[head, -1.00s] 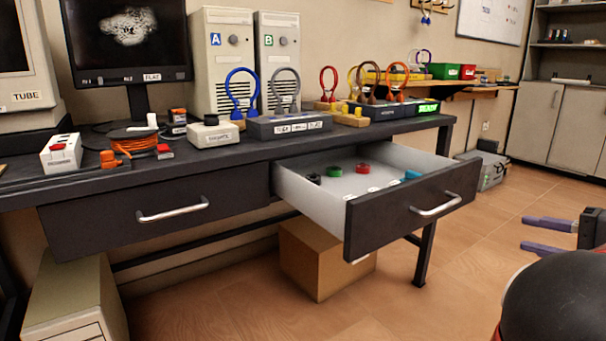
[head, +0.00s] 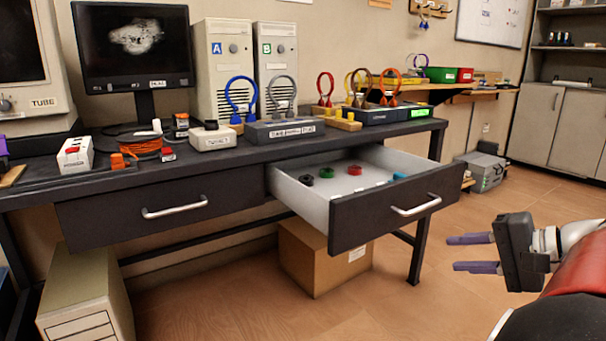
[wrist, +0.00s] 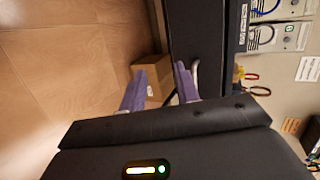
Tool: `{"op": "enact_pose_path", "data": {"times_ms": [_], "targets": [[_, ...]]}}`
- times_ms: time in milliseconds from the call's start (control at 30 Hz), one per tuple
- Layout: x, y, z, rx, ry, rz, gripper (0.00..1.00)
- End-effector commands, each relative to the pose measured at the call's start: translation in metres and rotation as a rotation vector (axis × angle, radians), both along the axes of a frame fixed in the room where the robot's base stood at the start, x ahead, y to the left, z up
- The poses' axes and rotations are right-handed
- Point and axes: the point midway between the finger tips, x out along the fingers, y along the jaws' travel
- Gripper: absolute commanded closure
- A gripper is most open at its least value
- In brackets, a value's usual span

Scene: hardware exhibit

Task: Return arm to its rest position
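My gripper (head: 472,253) is at the lower right of the head view, over the floor and to the right of the open drawer. Its two purple fingers are apart with nothing between them, and they point left. In the wrist view my gripper (wrist: 158,88) also shows open and empty. The fingers are apart from the drawer (head: 385,213), which is pulled out of the bench and holds several small items, among them a green one (head: 327,172) and a red one (head: 355,170).
A dark workbench (head: 230,155) carries a monitor, two computer towers, padlock-like rings and small boxes. A cardboard box (head: 318,258) stands under it. A grey case (head: 483,171) sits on the floor at the right. The floor around my gripper is clear.

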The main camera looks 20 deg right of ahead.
Motion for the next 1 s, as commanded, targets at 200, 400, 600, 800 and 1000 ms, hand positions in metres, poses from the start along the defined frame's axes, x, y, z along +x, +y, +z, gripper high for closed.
{"op": "enact_pose_path", "data": {"times_ms": [200,400,600,800,1000], "targets": [[0.010,0.109,-0.008,-0.184,0.189,0.228,0.68],[-0.025,0.210,-0.031,-0.645,0.308,0.507,0.68],[-0.051,0.243,-0.038,-1.067,0.220,0.656,0.68],[-0.056,0.250,-0.039,-1.219,0.154,0.693,0.68],[-0.055,0.250,-0.040,-1.222,0.154,0.694,0.68]]}}
